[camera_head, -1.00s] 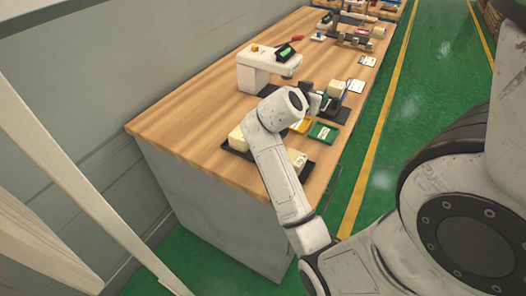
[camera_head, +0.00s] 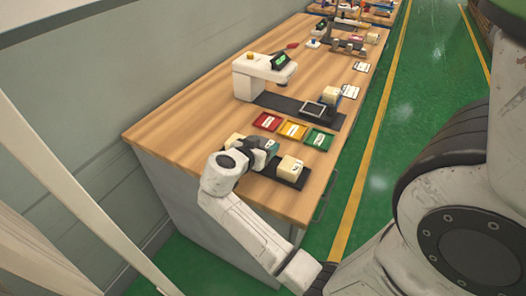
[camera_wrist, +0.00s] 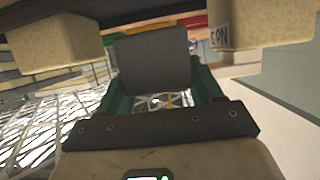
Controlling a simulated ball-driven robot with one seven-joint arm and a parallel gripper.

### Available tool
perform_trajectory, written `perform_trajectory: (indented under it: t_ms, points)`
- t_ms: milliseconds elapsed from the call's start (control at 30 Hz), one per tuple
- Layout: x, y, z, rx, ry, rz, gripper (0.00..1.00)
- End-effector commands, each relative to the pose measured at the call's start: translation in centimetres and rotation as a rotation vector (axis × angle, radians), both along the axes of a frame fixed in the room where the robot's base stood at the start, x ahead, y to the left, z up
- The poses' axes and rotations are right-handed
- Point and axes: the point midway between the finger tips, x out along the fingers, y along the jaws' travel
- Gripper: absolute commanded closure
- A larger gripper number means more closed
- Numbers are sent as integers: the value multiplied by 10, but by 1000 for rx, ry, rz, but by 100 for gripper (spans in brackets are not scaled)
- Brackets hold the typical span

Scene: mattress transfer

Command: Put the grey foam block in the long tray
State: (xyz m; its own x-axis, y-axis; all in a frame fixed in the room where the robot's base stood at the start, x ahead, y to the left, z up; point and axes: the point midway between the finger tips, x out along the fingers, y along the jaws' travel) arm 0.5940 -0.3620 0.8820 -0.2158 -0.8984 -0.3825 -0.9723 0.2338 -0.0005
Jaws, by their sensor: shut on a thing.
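The grey foam block (camera_wrist: 154,60) is between the green fingers of my gripper (camera_wrist: 157,88) in the wrist view. My gripper also shows in the head view (camera_head: 267,150), over the long dark tray (camera_head: 268,170) at the near end of the bench. It sits between two cream foam blocks, one on the left (camera_head: 234,139) and one on the right (camera_head: 290,168). These cream blocks flank the grey block in the wrist view. In the head view my wrist and fingers hide most or all of the grey block. I cannot tell whether it touches the tray.
Red (camera_head: 267,121), yellow (camera_head: 292,130) and green (camera_head: 319,138) trays stand in a row just beyond. Behind them is a white machine (camera_head: 255,76) with a dark base and a cream block (camera_head: 330,95) at its right. Bare wood lies left of the tray.

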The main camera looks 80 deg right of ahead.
Motion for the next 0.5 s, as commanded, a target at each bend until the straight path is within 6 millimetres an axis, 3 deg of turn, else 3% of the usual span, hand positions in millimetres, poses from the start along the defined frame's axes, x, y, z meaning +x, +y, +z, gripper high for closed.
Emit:
perform_trajectory:
  t_ms: [200,500]
  points:
    - [-1,-1,-26,1,2,0,64]
    - [-1,-1,-29,0,1,0,64]
